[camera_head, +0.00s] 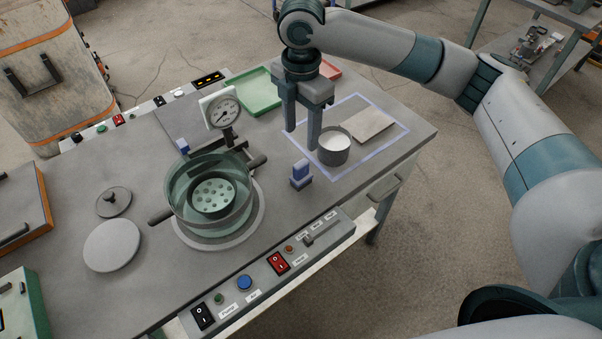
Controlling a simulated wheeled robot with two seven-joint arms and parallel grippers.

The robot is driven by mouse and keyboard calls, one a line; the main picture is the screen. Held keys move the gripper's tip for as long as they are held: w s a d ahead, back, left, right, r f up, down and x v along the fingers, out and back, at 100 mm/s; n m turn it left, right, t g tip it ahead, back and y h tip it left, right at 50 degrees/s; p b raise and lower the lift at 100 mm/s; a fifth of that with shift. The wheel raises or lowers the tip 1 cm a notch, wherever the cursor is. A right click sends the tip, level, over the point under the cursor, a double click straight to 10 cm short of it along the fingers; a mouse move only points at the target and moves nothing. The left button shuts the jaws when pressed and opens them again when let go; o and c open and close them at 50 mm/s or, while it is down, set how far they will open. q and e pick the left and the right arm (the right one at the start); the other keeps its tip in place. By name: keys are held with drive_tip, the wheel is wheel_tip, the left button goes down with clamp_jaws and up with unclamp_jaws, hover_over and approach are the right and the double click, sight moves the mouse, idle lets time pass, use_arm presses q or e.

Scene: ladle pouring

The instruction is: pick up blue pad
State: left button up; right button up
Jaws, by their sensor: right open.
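A small blue pad (301,170) stands upright in a dark blue holder on the table, right of the pot. A second small blue piece (183,146) shows behind the pot, partly hidden. My right gripper (301,139) points down with its two fingers apart and nothing between them. It is above and behind the nearer blue pad in the picture, just left of a metal cup (334,157) with white contents. Whether a finger touches the cup I cannot tell. My left gripper is not in view.
A glass-sided pot (180,190) with side handles stands on a round plate. A gauge (222,112), green tray (262,97) and red tray (330,69) are behind. A grey slab (368,125) lies inside a blue outline. Switches line the front edge.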

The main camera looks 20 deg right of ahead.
drive_tip(key=p, duration=0.1)
hover_over(302, 163)
wheel_tip(302, 163, down, 4)
drive_tip(key=shift+f, duration=0.15)
wheel_tip(302, 163, down, 6)
drive_tip(key=shift+f+p, duration=0.1)
drive_tip(key=shift+p, duration=0.65)
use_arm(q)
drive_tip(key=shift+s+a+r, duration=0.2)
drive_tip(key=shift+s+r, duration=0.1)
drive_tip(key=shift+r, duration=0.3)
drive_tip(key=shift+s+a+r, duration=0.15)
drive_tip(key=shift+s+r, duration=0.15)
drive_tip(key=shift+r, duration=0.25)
use_arm(e)
drive_tip(key=shift+a+f, duration=0.1)
drive_tip(key=shift+f, duration=0.05)
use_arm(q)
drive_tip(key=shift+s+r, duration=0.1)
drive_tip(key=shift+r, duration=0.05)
use_arm(e)
drive_tip(key=shift+f, duration=0.1)
